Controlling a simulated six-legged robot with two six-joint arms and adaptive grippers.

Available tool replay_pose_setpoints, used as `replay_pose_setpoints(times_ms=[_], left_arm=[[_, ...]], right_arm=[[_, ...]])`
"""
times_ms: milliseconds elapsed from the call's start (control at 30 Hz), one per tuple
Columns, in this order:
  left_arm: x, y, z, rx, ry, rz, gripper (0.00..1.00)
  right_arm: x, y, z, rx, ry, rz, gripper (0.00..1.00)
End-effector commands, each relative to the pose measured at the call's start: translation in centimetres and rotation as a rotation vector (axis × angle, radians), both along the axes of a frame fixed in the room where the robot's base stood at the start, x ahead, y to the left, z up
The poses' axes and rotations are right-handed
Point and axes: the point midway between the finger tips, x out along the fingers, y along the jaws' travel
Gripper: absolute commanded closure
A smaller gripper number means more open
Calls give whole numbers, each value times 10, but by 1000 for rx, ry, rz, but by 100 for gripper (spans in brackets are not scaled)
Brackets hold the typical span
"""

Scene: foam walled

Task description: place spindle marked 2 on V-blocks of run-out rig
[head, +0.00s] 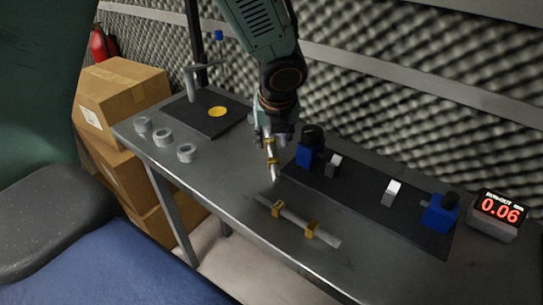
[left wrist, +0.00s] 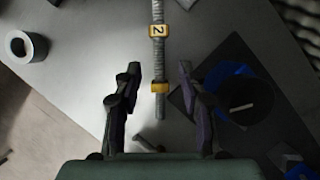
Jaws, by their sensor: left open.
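The spindle marked 2 (left wrist: 158,60) is a grey rod with two yellow collars, one bearing the 2. In the left wrist view it runs lengthwise between my left gripper's fingertips (left wrist: 158,72), which stand apart on either side. In the head view this spindle (head: 275,174) slants below my left gripper (head: 268,138), its upper part partly hidden. I cannot tell whether it touches the bench. The run-out rig's dark base (head: 360,205) lies to the right and carries two light V-blocks (head: 333,163) (head: 391,192), both bare. My right gripper is not in view.
Another spindle (head: 295,220) with yellow collars lies along the bench front. Blue end blocks (head: 311,152) (head: 440,213) stand at the rig's ends, beside a display (head: 497,214) reading 0.06. The foam wall closes the back.

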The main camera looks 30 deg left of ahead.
Motion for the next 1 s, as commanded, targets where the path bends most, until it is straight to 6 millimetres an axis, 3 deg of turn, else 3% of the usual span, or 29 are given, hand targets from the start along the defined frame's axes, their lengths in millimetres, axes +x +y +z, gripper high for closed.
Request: replay_pose_setpoints(times_ms=[300, 667, 1000], left_arm=[[8, 7, -39, -1, 1, 3, 59], [10, 9, -42, -1, 0, 2, 60], [10, 9, -42, -1, 0, 2, 89]], right_arm=[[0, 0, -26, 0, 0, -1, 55], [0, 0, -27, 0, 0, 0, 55], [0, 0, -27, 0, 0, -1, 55]])
